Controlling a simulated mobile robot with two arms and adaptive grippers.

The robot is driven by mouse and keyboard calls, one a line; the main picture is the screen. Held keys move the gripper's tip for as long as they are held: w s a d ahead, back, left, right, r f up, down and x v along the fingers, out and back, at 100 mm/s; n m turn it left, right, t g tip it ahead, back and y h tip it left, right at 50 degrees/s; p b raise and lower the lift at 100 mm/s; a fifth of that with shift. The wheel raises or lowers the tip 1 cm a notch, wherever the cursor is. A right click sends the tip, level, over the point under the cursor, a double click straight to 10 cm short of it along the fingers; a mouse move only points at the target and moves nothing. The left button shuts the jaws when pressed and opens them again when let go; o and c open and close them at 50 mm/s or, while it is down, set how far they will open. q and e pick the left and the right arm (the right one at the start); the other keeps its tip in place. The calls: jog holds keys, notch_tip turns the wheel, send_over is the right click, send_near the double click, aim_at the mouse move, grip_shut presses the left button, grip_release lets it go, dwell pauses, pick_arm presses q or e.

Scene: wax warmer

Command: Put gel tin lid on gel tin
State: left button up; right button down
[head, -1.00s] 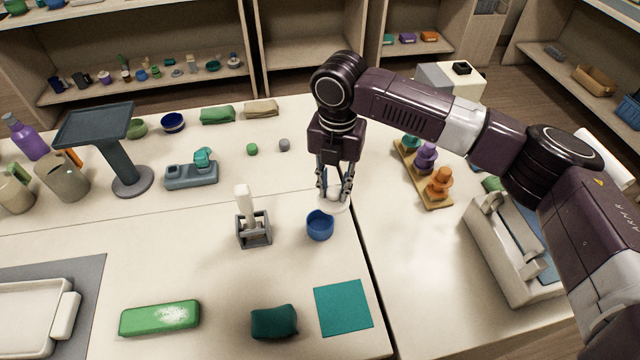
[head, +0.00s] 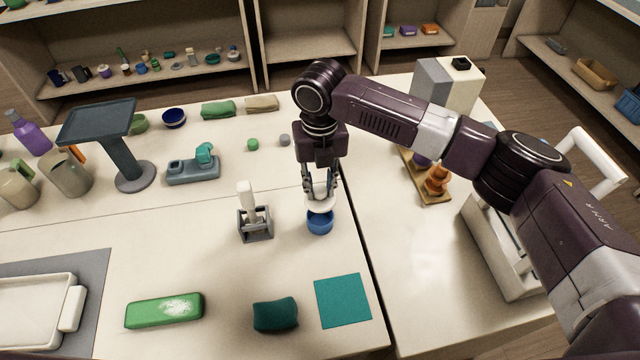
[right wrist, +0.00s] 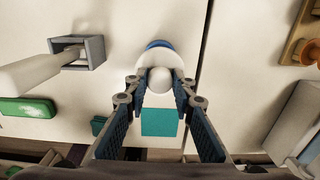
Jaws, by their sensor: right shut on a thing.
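The gel tin appears to be the small blue round tin (head: 320,223) on the table at centre. Its lid, a white disc with a round knob (head: 320,203), is held by my right gripper (head: 321,193), which is shut on the knob. In the head view the lid is over the far part of the tin, and blue still shows below it. In the right wrist view the lid (right wrist: 160,80) covers most of the tin, with a blue edge (right wrist: 158,44) showing behind. I cannot tell whether lid and tin touch. My left gripper is not in view.
A grey holder (head: 255,228) with an upright white handle stands left of the tin. A teal square (head: 343,300), a dark teal cushion (head: 275,315) and a green block (head: 164,310) lie in front. A table seam runs close on the right.

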aim_at(320, 201)
jog(key=shift+f+b, duration=1)
jog(key=shift+f, duration=1.3)
jog(key=shift+f, duration=0.1)
jog(key=shift+f, duration=0.3)
jog(key=shift+p, duration=0.35)
